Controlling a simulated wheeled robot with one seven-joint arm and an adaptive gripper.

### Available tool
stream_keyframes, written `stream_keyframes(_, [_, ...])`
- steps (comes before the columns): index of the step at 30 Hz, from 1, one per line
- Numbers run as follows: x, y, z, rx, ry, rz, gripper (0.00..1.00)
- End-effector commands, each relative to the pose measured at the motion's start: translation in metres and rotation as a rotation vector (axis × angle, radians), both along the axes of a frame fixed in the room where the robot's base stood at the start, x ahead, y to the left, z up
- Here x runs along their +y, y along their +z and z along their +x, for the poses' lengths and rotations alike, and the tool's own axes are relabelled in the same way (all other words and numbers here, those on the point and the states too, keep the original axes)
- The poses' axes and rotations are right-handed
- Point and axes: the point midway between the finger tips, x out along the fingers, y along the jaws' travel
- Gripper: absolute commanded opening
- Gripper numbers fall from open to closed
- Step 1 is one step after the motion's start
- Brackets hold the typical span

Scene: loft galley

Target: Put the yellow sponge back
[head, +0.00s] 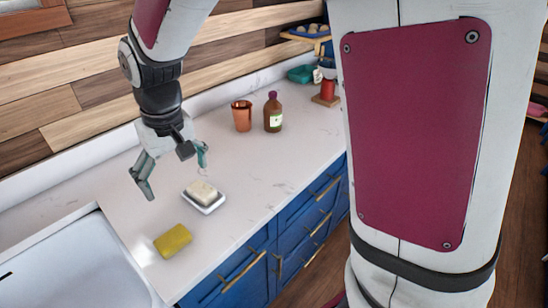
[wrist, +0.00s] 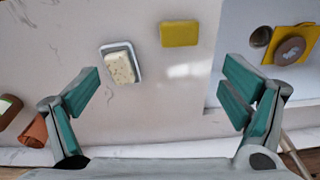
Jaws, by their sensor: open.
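The yellow sponge (head: 173,241) lies flat on the white counter near its front edge, beside the sink. In the wrist view the sponge (wrist: 180,34) is near the top middle, beyond my fingertips. My gripper (head: 173,177) is open and empty, above the counter and farther back than the sponge. Its fingers are spread wide in the wrist view (wrist: 160,76), touching nothing visible.
A copper cup (head: 242,117) and a brown bottle (head: 273,113) stand farther right. The sink (head: 75,265) is at the left; in the wrist view a yellow item with a round brown object (wrist: 289,49) shows there.

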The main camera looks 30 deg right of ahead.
Motion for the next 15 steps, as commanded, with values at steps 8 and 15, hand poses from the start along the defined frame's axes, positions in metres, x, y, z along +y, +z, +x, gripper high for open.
stream_keyframes(8, [-0.060, 0.079, -0.065, -0.142, -0.080, 0.029, 0.93])
stream_keyframes(15, [-0.098, 0.113, -0.133, -0.263, -0.149, 0.028, 0.93])
